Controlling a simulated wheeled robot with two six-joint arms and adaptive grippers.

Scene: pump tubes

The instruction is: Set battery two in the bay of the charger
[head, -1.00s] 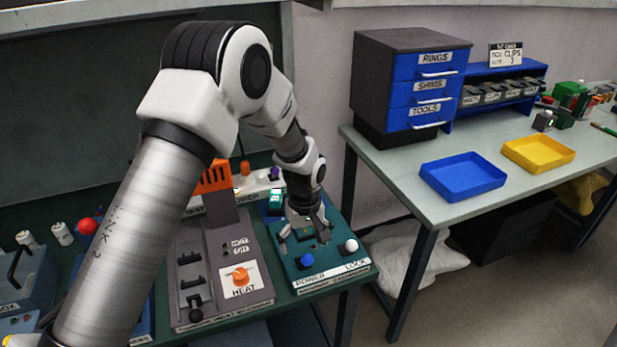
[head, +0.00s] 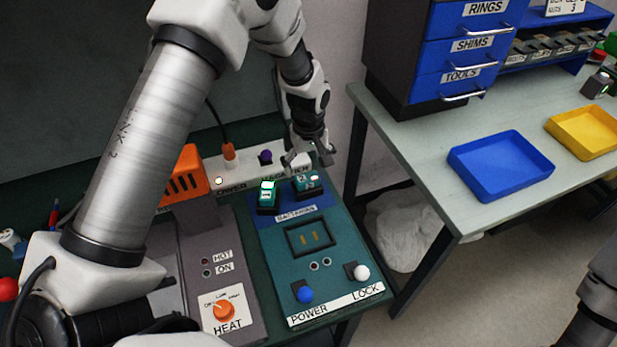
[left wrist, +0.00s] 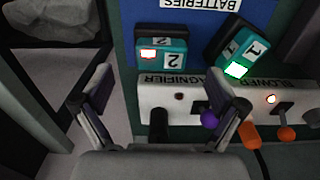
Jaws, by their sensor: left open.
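Battery two (head: 307,184) is a teal and black block on the blue batteries pad (head: 318,205). In the left wrist view, battery two (left wrist: 162,58) shows its "2" label and a small red-and-white light. The charger (head: 275,252) is a teal panel with an empty dark rectangular bay (head: 310,238) showing brass contacts. My left gripper (head: 308,158) is open and empty, just behind and above battery two. Its spread fingers show in the left wrist view (left wrist: 160,78), with battery two ahead between them. My right gripper is not in view.
Battery one (head: 268,197), with a green-lit face, stands left of battery two. Behind them is a white switch strip (head: 237,176) with knobs. A grey heater panel (head: 215,250) is left of the charger. The charger's front has a blue knob (head: 305,294) and a white knob (head: 361,272).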

